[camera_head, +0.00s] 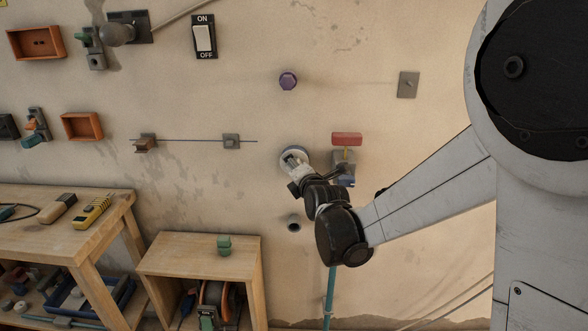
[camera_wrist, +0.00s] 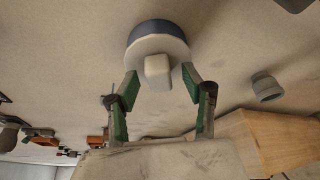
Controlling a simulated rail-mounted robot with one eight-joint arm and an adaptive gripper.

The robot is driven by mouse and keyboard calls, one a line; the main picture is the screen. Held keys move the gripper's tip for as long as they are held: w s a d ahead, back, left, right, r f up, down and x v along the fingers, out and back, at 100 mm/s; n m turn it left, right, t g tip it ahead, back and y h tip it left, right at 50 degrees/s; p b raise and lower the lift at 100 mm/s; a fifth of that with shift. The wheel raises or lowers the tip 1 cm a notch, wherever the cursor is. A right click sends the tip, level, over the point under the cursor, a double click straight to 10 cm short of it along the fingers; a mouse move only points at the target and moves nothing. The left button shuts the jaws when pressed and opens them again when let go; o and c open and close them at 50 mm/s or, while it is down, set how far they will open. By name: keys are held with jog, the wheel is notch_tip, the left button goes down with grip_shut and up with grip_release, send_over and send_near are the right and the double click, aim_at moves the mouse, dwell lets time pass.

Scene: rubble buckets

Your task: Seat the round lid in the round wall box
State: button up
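The round wall box shows as a blue ring (camera_head: 285,165) on the wall in the head view, partly covered by my gripper (camera_head: 295,161). In the wrist view its dark blue side (camera_wrist: 150,29) rises behind a round off-white lid (camera_wrist: 136,54) with a blocky knob (camera_wrist: 158,70). The lid lies against the front of the box; I cannot tell whether it is fully flush. My gripper (camera_wrist: 160,72) is open, with its green-padded fingers on either side of the knob and a visible gap at each side.
A red-topped fixture (camera_head: 346,139) is on the wall just right of the box. A grey round socket (camera_head: 293,222) is below it and also shows in the wrist view (camera_wrist: 267,88). A purple knob (camera_head: 288,81) is above. A wooden cabinet (camera_head: 200,258) stands lower left.

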jog(key=v, duration=1.2)
jog(key=shift+d+r, duration=0.1)
jog(key=shift+d, duration=0.05)
jog(key=s+d+r+m+g+h+p, duration=0.1)
jog(key=s+d+m+g+p, duration=0.1)
jog(key=s+d+m, duration=0.3)
jog(key=s+d+r+m+g+h+p, duration=0.1)
jog(key=s+d+m, duration=0.5)
jog(key=s+m, duration=0.7)
jog(key=s+d+r+m+g+h+p, duration=0.1)
jog(key=s+d+m+g+p, duration=0.3)
jog(key=s+m, duration=0.5)
jog(key=shift+d+r+g+h, duration=0.35)
jog(key=shift+d+g+h, duration=0.35)
jog(key=shift+d, duration=0.4)
